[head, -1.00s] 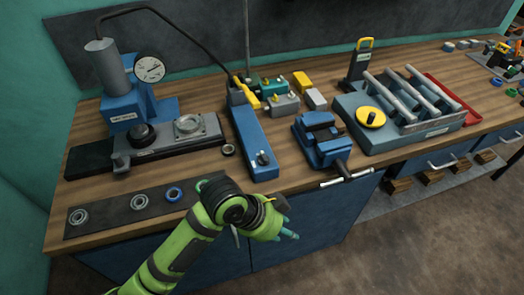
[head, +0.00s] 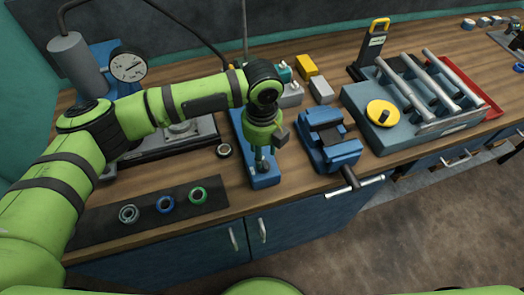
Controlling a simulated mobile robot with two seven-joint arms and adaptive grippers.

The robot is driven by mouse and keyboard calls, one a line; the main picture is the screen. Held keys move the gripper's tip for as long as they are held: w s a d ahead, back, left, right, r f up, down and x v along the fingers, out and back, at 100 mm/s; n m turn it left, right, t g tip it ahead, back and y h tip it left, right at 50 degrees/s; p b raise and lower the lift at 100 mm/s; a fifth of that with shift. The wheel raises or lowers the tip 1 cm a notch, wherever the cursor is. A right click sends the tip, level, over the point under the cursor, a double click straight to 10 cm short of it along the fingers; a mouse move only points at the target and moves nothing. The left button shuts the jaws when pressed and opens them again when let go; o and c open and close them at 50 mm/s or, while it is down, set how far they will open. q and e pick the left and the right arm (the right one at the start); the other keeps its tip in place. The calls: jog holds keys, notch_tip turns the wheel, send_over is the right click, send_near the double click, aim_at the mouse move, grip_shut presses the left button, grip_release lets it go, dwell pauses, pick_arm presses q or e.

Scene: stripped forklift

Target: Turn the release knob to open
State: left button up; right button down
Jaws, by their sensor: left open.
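The blue hand pump (head: 265,182) lies lengthwise on the bench, its near end toward me. The small release knob on its near end is mostly hidden by my left gripper (head: 262,163), which points down right over it. The left gripper is open; its fingers are small and dark here, and I cannot tell whether they touch the knob or stand around it. My left arm crosses in front of the press and the pump's far part. My right gripper is not in view.
The blue vise (head: 328,150) stands close to the right of the pump. A grey fixture with a yellow disc (head: 384,113) is farther right. The gauge (head: 128,66) stands behind my arm.

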pick_arm(q)
notch_tip(320, 180, down, 2)
jog(key=shift+s+f+p, duration=0.15)
jog(key=shift+f+p, duration=0.1)
jog(key=shift+p, duration=0.2)
jog(key=shift+w+f, duration=0.25)
jog(key=shift+f, duration=0.35)
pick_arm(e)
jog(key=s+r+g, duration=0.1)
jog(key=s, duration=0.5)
pick_arm(q)
jog(key=shift+w+f, duration=0.15)
jog(key=shift+f, duration=0.45)
grip_shut()
jog(key=shift+r+p, duration=0.1)
jog(key=shift+p, duration=0.25)
jog(key=shift+n, duration=0.8)
grip_release()
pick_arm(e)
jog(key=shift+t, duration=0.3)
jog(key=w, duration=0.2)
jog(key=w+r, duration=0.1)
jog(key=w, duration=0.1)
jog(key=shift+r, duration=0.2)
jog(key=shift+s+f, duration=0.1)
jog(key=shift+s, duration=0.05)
